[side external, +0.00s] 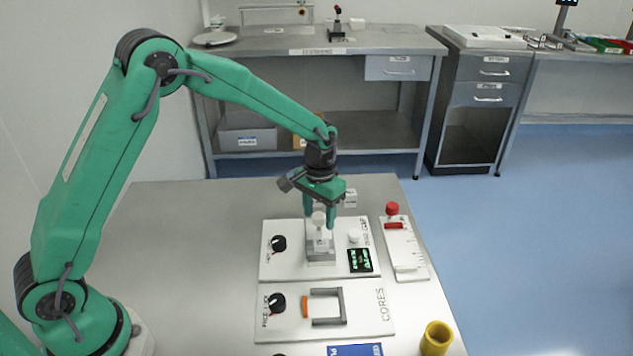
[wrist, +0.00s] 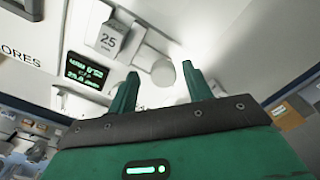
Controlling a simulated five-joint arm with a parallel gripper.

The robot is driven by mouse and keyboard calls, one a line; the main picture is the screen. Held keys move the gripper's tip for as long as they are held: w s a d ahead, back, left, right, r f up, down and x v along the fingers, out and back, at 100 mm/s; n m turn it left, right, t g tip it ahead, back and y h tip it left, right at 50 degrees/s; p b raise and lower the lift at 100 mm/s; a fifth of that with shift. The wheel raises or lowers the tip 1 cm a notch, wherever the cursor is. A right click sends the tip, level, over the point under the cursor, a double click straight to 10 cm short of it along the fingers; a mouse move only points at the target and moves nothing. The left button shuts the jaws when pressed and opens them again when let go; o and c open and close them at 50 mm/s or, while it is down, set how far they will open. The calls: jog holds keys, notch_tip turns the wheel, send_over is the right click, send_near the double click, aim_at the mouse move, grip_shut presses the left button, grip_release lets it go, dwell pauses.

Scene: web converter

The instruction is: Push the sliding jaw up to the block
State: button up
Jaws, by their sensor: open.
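In the side view my gripper (side external: 319,222) points down over the gauge panel (side external: 286,262), its fingers apart. A white round-topped knob (side external: 318,216) stands between the fingers; I cannot see whether they touch it. It appears to belong to the sliding jaw, whose body is largely hidden. A pale round knob (wrist: 163,72) also shows between the fingertips in the wrist view. Just in front of the knob, a light grey block (side external: 321,242) sits on the panel. In the wrist view the block (wrist: 108,38) is marked 25. The gap between jaw and block is unclear.
A lit display (side external: 361,260) and white button (side external: 354,236) are right of the block. A black dial (side external: 278,243) is left. A scale plate with a red knob (side external: 392,209) stands at right. The CORES panel (side external: 370,312) and yellow cup (side external: 436,338) are in front. The left tabletop is clear.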

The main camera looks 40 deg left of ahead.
aim_at(317, 217)
jog(key=shift+r, duration=3.9)
jog(key=s+a+r+t, duration=0.3)
jog(key=s+a+r, duration=0.1)
jog(key=s+r, duration=0.8)
jog(key=s+a+t, duration=0.2)
jog(key=s+a, duration=0.1)
jog(key=s, duration=1.2)
jog(key=shift+r+t, duration=0.2)
jog(key=shift+t, duration=0.1)
jog(key=shift+o, duration=0.2)
